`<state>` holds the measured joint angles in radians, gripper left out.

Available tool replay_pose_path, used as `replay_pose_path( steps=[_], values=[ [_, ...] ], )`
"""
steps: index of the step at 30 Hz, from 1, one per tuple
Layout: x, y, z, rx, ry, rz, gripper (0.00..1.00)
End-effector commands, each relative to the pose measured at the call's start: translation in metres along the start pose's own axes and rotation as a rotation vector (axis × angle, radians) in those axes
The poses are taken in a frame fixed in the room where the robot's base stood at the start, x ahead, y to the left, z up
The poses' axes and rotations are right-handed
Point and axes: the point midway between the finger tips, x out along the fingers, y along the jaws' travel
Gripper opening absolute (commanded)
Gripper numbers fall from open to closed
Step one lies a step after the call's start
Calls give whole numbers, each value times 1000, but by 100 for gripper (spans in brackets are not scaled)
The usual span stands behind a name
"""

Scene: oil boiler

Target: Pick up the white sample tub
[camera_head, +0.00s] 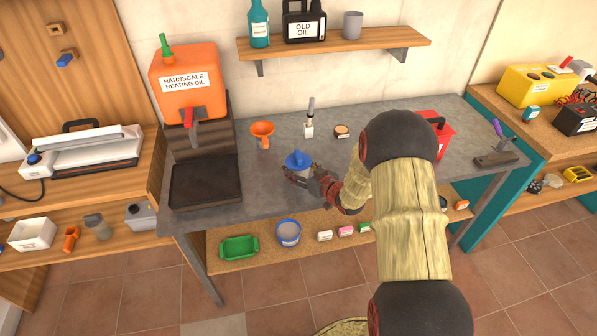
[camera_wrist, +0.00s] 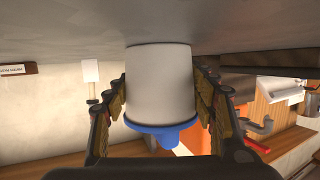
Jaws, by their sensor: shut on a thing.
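The white sample tub (camera_head: 298,173) has a blue lid with a raised knob. It is upright at the front middle of the grey metal table (camera_head: 260,185). My gripper (camera_head: 300,177) is shut on the tub from the front right, low on its side. In the wrist view, which is upside down, the white tub (camera_wrist: 160,85) fills the space between the two fingers of my gripper (camera_wrist: 161,98), with the blue lid pointing down. Its base is at or very near the grey tabletop; I cannot tell whether there is a gap.
An orange heating oil tank (camera_head: 187,82) stands over a dark tray (camera_head: 205,183) at left. An orange funnel (camera_head: 262,133), a small bottle (camera_head: 308,128) and a round tin (camera_head: 341,131) stand behind the tub. A red box (camera_head: 437,128) is at right, partly behind my arm.

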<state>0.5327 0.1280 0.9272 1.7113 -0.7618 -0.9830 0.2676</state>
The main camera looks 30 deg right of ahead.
Motion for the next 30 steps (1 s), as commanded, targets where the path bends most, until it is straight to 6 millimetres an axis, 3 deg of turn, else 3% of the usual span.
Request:
replay_pose_path(
  steps=[8, 18, 26, 30],
  values=[
    [0, 0, 0, 0, 0, 0, 22],
    [-1, 0, -4, -1, 2, 0, 22],
    [-10, 0, -34, -1, 3, 1, 22],
    [-38, -2, -52, 0, 3, 2, 22]
  ],
)
